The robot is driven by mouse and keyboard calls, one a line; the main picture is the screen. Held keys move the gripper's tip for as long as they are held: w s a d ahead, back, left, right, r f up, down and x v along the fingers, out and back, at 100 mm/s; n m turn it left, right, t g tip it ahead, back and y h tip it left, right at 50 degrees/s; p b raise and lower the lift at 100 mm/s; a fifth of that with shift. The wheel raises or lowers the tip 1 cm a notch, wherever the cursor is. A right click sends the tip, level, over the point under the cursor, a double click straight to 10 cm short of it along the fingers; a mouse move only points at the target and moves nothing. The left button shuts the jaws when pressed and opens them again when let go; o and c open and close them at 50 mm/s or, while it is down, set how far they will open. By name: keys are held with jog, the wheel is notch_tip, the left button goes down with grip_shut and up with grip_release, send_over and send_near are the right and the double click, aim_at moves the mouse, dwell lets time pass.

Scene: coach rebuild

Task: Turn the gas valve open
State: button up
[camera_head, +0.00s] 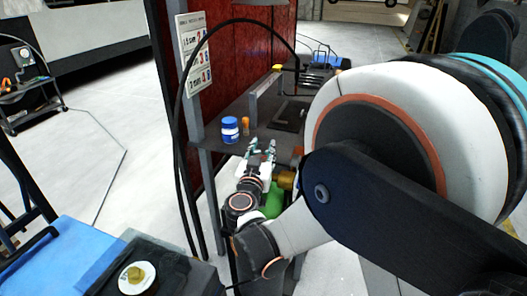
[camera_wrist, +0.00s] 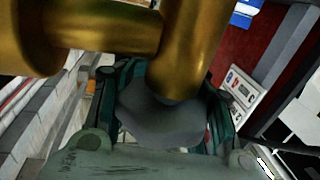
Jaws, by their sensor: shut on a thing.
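The brass gas valve (camera_head: 286,179) sits at the top of a green gas cylinder (camera_head: 273,200) beside the dark workbench. My gripper (camera_head: 262,152) is beside the valve, at the bench's front. In the wrist view, thick brass valve parts (camera_wrist: 195,45) fill the top, and a dark grey rounded knob (camera_wrist: 160,118) sits at the end of the brass stem. The teal fingers of my gripper (camera_wrist: 165,100) are on both sides of the knob, shut on it. The knob's turn position cannot be told.
A blue jar (camera_head: 230,129) and a small orange bottle (camera_head: 246,125) stand on the workbench (camera_head: 215,137) close to my gripper. A black hose (camera_head: 178,130) loops past the bench's post. A red panel (camera_head: 230,60) rises behind. The floor at left is partly clear.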

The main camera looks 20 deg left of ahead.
jog(key=shift+s+a+f+n+g+y, duration=0.15)
jog(key=shift+a+n+g+y, duration=0.1)
jog(key=shift+n+y, duration=0.5)
jog(key=shift+s+a+r+n+g+y, duration=0.15)
jog(key=shift+n+y, duration=0.3)
jog(key=shift+y, duration=0.6)
jog(key=shift+c, duration=0.2)
jog(key=shift+f, duration=0.1)
jog(key=o, duration=1.2)
jog(key=shift+w, duration=0.1)
jog(key=shift+c, duration=0.2)
jog(key=v, duration=1.2)
jog(key=shift+a, duration=0.1)
